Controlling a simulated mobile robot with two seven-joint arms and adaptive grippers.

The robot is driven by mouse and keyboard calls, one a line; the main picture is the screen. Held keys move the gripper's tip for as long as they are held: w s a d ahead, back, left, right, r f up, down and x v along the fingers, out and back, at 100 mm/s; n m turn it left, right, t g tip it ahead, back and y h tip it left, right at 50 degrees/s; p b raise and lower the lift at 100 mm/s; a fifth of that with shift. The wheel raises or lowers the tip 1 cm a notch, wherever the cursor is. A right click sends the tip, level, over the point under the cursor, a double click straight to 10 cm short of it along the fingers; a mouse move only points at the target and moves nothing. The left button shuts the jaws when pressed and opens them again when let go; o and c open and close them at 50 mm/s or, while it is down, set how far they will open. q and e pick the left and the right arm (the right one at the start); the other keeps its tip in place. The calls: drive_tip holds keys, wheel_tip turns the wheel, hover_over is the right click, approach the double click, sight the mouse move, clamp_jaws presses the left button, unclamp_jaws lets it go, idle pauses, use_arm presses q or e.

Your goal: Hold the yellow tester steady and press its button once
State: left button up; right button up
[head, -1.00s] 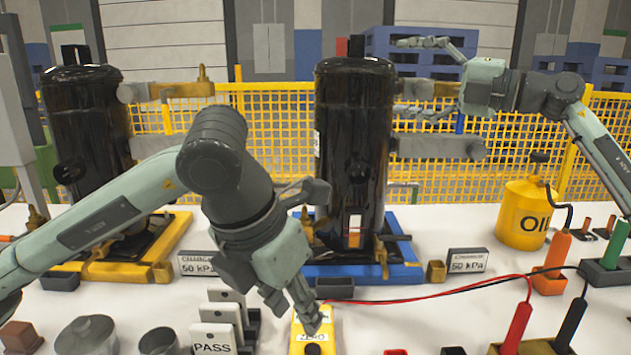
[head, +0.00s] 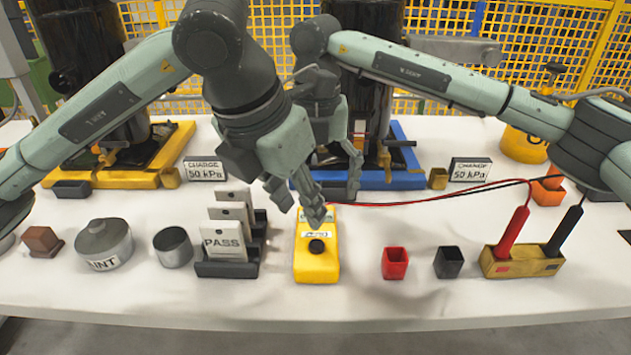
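The yellow tester (head: 316,268) lies on the white table at the front centre, with a black round button (head: 317,246) on its top face. My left gripper (head: 299,206) is at the tester's far end, its fingers spread; one fingertip overlaps the tester's label and the other is left of it. I cannot tell whether they touch it. My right gripper (head: 345,182) is just beyond, fingers pointing down, partly hidden behind the left one, so its opening is unclear. The button is uncovered.
A rack of PASS tags (head: 228,250) stands close left of the tester. A red cup (head: 395,263) and a black cup (head: 448,262) stand to the right. Red and black leads run from the tester's far end to probes in a yellow holder (head: 521,263). Bare table lies in front.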

wheel_tip(320, 180, down, 7)
drive_tip(key=shift+f, duration=0.15)
idle(0.4)
drive_tip(key=c, duration=1.5)
use_arm(q)
clamp_jaws()
use_arm(e)
drive_tip(key=shift+c, duration=0.2)
